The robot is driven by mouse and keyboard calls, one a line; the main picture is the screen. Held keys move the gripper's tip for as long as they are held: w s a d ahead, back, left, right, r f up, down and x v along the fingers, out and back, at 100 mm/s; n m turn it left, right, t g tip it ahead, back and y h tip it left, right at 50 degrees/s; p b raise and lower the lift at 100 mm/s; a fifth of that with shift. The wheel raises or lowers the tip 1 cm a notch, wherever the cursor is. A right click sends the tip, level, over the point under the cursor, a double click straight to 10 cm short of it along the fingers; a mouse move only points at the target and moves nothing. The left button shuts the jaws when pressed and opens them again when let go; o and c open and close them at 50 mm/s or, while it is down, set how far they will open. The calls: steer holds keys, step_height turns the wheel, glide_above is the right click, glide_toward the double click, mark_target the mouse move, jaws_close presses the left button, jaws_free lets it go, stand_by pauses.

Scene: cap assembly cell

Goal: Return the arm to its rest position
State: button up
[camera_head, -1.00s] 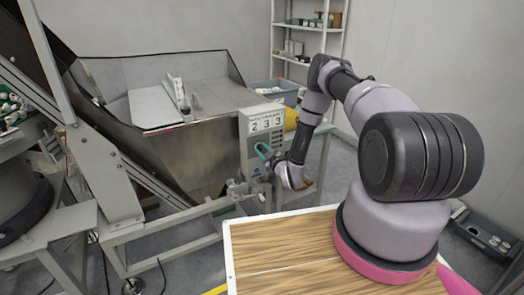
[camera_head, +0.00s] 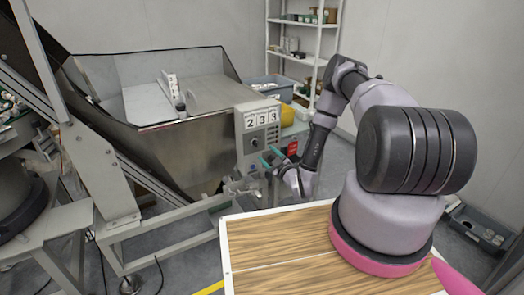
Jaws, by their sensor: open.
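My gripper (camera_head: 269,156) is in the middle of the head view, at the end of my folded arm. Its two teal fingertips are spread, with nothing seen between them. It points left, in front of the lower part of the grey control box (camera_head: 250,122), which has a digit display and a knob. Whether the fingertips touch the box cannot be told from this angle. My arm rises from the wooden top at the right and bends down to the gripper.
A large metal hopper (camera_head: 190,150) on a grey frame stands left of the control box. A blue-grey bin (camera_head: 262,84) and a shelf rack (camera_head: 305,58) are behind. A wooden-topped surface (camera_head: 275,235) is in front, its left part clear. A dark tray (camera_head: 480,232) lies at the right.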

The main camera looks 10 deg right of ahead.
steer(key=shift+v, duration=1.1)
steer(key=w+d+r+m+g+h, duration=0.1)
steer(key=w+d+r, duration=0.15)
steer(key=r, duration=0.55)
steer(key=w+d+r+m+g+h, duration=0.2)
steer(key=w+r, duration=0.2)
steer(key=r, duration=0.4)
steer(key=w+d+r+m+g+h, duration=0.1)
steer(key=w+d+r, duration=0.15)
steer(key=r, duration=0.55)
step_height(320, 180, up, 9)
steer(key=s+m+g+h, duration=0.1)
steer(key=s+m, duration=0.1)
steer(key=s, duration=0.1)
steer(key=s+r+m+g, duration=0.2)
steer(key=s+r+m, duration=0.1)
steer(key=s+r, duration=0.5)
steer(key=s+a+r+m+g, duration=0.1)
steer(key=s+r+m, duration=0.1)
steer(key=s, duration=0.7)
steer(key=s+a+r+m+g+y, duration=0.1)
steer(key=s+r, duration=0.3)
steer(key=s, duration=0.5)
steer(key=s+a+r+m+g, duration=0.1)
steer(key=s+r, duration=0.3)
steer(key=s, duration=0.6)
steer(key=shift+a+m, duration=0.6)
steer(key=shift+m, duration=0.2)
